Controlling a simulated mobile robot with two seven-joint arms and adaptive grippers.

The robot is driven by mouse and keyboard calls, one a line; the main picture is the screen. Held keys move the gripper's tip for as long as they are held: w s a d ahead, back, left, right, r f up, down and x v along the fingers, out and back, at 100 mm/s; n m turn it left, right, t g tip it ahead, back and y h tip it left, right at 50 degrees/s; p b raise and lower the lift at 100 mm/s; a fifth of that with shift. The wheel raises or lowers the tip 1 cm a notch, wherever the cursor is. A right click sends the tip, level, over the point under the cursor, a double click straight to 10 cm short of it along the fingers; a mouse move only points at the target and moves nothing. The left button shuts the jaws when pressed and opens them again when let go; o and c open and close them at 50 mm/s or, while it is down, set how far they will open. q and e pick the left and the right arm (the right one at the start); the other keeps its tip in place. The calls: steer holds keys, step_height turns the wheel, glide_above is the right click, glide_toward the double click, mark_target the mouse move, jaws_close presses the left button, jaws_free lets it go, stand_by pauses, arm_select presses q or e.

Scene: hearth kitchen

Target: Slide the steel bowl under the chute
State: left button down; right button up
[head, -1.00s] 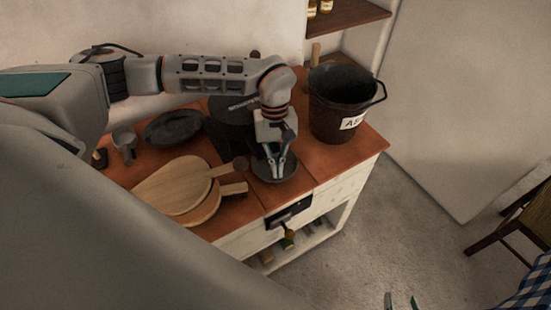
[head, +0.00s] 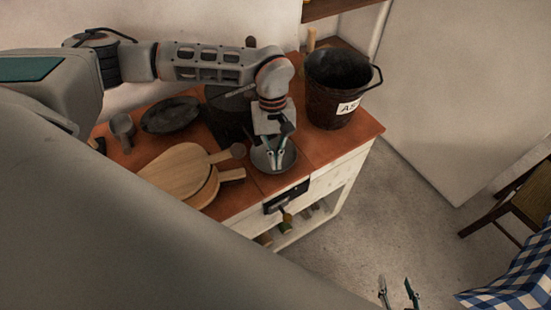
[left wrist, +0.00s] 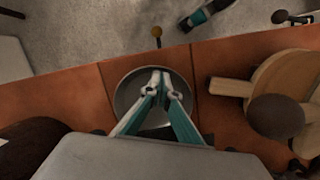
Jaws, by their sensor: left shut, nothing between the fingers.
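The steel bowl (head: 291,160) sits on the wooden counter near its front edge, in front of a dark pot-like thing. In the left wrist view the bowl (left wrist: 124,94) lies below my fingers. My left gripper (head: 275,166) is shut and empty, its fingertips over or inside the bowl; I cannot tell if they touch it. In the left wrist view its fingertips (left wrist: 158,84) meet over the bowl's middle. My right gripper (head: 398,290) is open and empty at the bottom edge, over the floor. I cannot make out a chute.
A black bucket (head: 330,95) with a partly hidden label stands at the counter's right end. Wooden boards (head: 180,172) lie left of the bowl.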

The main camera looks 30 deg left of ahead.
arm_select(q)
steer(key=v, duration=1.1)
steer(key=shift+r, duration=0.3)
steer(key=shift+a, duration=0.1)
